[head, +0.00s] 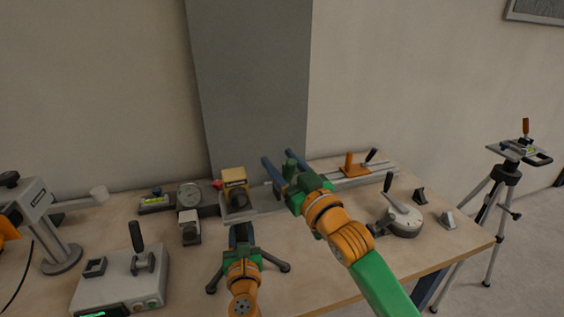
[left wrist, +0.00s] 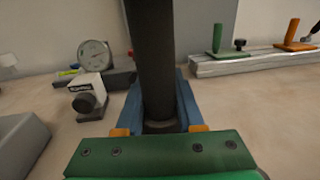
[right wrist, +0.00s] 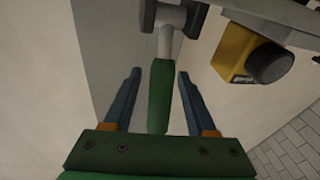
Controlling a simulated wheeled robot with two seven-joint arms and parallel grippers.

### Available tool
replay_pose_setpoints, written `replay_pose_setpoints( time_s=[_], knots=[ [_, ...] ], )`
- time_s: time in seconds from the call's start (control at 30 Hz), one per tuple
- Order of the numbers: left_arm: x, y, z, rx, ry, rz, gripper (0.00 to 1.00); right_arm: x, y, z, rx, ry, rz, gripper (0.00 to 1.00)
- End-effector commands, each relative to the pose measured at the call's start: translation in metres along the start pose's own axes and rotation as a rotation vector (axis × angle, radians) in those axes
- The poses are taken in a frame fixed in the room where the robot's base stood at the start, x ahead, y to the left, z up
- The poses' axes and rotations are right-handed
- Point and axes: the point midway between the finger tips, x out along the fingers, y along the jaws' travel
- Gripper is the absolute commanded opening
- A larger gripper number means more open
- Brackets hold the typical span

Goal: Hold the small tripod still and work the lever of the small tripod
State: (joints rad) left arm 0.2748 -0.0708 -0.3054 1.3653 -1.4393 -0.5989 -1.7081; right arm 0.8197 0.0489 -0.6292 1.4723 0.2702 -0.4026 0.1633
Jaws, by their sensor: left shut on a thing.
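The small tripod stands on the workbench with its dark legs (head: 279,266) spread and a yellow camera-like block (head: 235,178) on top. My left gripper (left wrist: 160,118) is shut on the tripod's dark upright column (left wrist: 152,60), with a blue finger on each side. My right gripper (right wrist: 157,75) is open. In the right wrist view the lever's green handle (right wrist: 158,95), on a grey shaft, reaches between its blue fingers, with a gap on both sides. The yellow block (right wrist: 240,50) also shows there, beside the shaft. The fingers of my left gripper are mostly hidden in the head view.
A grey control box (head: 120,285) with a black lever stands at the front left. A dial gauge (head: 189,195) and a small block sit left of the tripod. A rail (head: 340,179) with handles lies behind, and a round lever device (head: 400,220) stands at right.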

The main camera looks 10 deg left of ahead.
Motion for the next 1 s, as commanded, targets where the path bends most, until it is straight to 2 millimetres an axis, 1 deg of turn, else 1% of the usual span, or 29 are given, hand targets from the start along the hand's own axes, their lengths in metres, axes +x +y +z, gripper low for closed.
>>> replay_pose_setpoints(
  time_s=[0.27, 0.37, 0.47, 0.6, 0.73, 0.8, 0.87, 1.0],
  knots=[
    [0.0, 0.0, -0.002, 0.002, 0.004, 0.0, 0.0, -0.001, 0.0, 0.0, 0.0, 0.0, 0.0, 0.57],
    [0.0, 0.0, -0.002, 0.003, 0.004, 0.0, 0.0, -0.01, 0.0, 0.001, 0.0, 0.0, 0.0, 0.57],
    [0.0, 0.0, -0.002, 0.003, 0.003, 0.0, 0.0, -0.031, 0.0, 0.001, -0.001, 0.0, 0.0, 0.57],
    [0.0, 0.0, -0.002, 0.003, 0.003, 0.0, 0.0, -0.069, 0.001, 0.001, -0.001, -0.001, 0.001, 0.57],
    [0.0, 0.0, -0.002, 0.003, 0.003, 0.0, 0.0, -0.099, 0.0, 0.001, -0.001, -0.002, 0.001, 0.57],
    [0.0, 0.0, -0.002, 0.003, 0.003, 0.0, 0.0, -0.111, 0.0, 0.001, -0.001, -0.001, 0.001, 0.57],
    [0.0, 0.0, -0.002, 0.003, 0.003, 0.0, 0.0, -0.117, 0.001, 0.001, -0.001, -0.001, 0.001, 0.57],
    [0.0, 0.0, -0.002, 0.003, 0.003, 0.0, 0.0, -0.122, 0.0, 0.0, 0.0, 0.0, 0.0, 0.57]
  ],
)
